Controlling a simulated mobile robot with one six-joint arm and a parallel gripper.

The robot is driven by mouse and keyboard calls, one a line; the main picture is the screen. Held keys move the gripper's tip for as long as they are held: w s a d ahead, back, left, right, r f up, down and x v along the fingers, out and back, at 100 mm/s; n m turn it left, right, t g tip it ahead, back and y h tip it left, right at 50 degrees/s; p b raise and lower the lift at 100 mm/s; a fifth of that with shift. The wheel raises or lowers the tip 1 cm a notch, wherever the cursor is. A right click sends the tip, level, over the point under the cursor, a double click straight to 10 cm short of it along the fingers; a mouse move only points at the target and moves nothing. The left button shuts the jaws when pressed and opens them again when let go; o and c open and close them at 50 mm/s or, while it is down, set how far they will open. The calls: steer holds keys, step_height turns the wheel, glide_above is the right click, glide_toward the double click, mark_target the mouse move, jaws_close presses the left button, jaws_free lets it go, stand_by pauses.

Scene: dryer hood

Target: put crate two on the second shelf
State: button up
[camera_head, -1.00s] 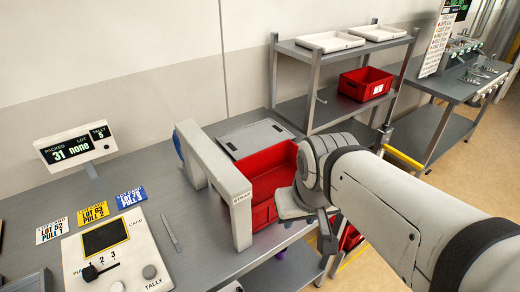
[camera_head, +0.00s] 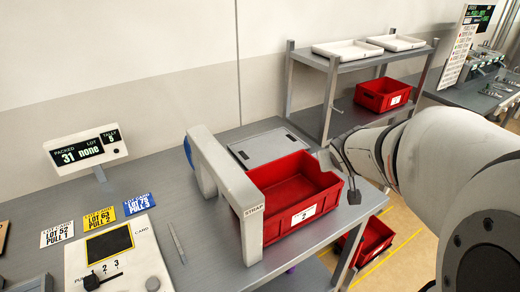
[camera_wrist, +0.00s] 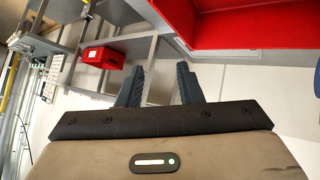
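Crate two (camera_head: 303,213), a red open box with a white label reading 2, sits on the grey bench, beside and partly behind the strap arch (camera_head: 250,222). It looks empty. My gripper (camera_head: 338,160) is at the crate's right rim; I cannot tell whether it touches. In the wrist view my gripper (camera_wrist: 160,84) has its two dark fingers apart with nothing between them, and the red crate (camera_wrist: 240,22) shows above and right of them. The grey rack's shelf (camera_head: 345,118) holds another red crate (camera_head: 383,95), also visible in the wrist view (camera_wrist: 103,57).
Two white trays (camera_head: 347,50) lie on the rack's top. A grey panel (camera_head: 268,148) lies behind the crate. Another red crate (camera_head: 370,243) stands low beside the bench near yellow floor lines. A tally display (camera_head: 86,152), lot cards and a control box (camera_head: 115,258) fill the left.

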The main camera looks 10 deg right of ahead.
mark_target(338, 179)
steer(key=w+d+f+n+t+y, duration=0.1)
steer(key=w+d, duration=0.1)
steer(key=w+d+f+t+y+b, duration=0.1)
steer(key=w+f, duration=0.1)
steer(key=w+d+f+n+t, duration=0.1)
steer(key=w+d, duration=0.1)
steer(key=w, duration=0.1)
steer(key=shift+w+d+f+n+y+b, duration=0.1)
steer(key=shift+d+f+n+y+b, duration=0.2)
steer(key=shift+d+f+y+b, duration=0.1)
step_height(338, 179, down, 5)
steer(key=y, duration=0.2)
steer(key=n+y, duration=0.1)
steer(key=y, duration=0.1)
steer(key=shift+d+r+n+t+b, duration=0.2)
steer(key=shift+n+t+b, duration=0.1)
steer(key=shift+b, duration=0.1)
steer(key=shift+s+a+f+y, duration=0.2)
steer(key=shift+s+f+y, duration=0.25)
steer(key=shift+y, duration=0.45)
steer(key=shift+w+a+f+n, duration=0.2)
steer(key=shift+w+n, duration=0.1)
steer(key=shift+w, duration=0.05)
steer(key=x, duration=0.7)
steer(key=shift+d+f, duration=0.15)
steer(key=shift+c, duration=0.3)
jaws_close()
